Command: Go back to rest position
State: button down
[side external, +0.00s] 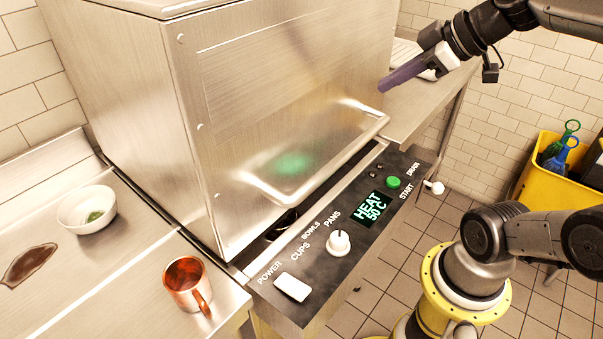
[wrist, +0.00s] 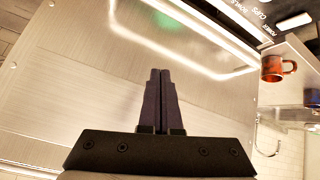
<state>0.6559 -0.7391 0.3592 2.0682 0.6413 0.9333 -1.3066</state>
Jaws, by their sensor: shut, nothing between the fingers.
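My gripper (side external: 384,88) is at the upper right of the side external view, beside the right end of the steel dishwasher hood (side external: 270,70), above its handle lip. Its dark fingers are together and empty. In the wrist view my gripper (wrist: 160,72) points at the hood's steel face (wrist: 90,70), with the two fingers side by side. The control panel (side external: 320,262) below the hood has a lit display (side external: 371,207) reading HEAT 50 C, a green button (side external: 393,182), a knob (side external: 339,241) and a white power switch (side external: 292,287).
A copper mug (side external: 188,284) stands on the left counter, and also shows in the wrist view (wrist: 272,68). A white bowl (side external: 88,210) with green scraps and a brown stain (side external: 30,264) are farther left. A yellow bin (side external: 540,172) stands at right. A steel counter (side external: 425,105) extends behind my gripper.

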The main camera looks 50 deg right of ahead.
jog(key=s+a+f+n+g+y, duration=0.1)
jog(key=s+a+f, duration=0.1)
jog(key=s+a, duration=0.15)
jog(key=s+a+f+g, duration=0.1)
jog(key=s+a+f, duration=0.15)
jog(key=a, duration=0.25)
jog(key=s+f+m, duration=0.1)
jog(key=m, duration=0.1)
jog(key=s+d+f+m+g+h, duration=0.1)
jog(key=s+d+f+m, duration=0.1)
jog(key=f+m, duration=0.1)
jog(key=shift+d+m+h, duration=0.15)
jog(key=shift+m+h, duration=0.15)
jog(key=shift+h, duration=0.1)
dwell(0.9)
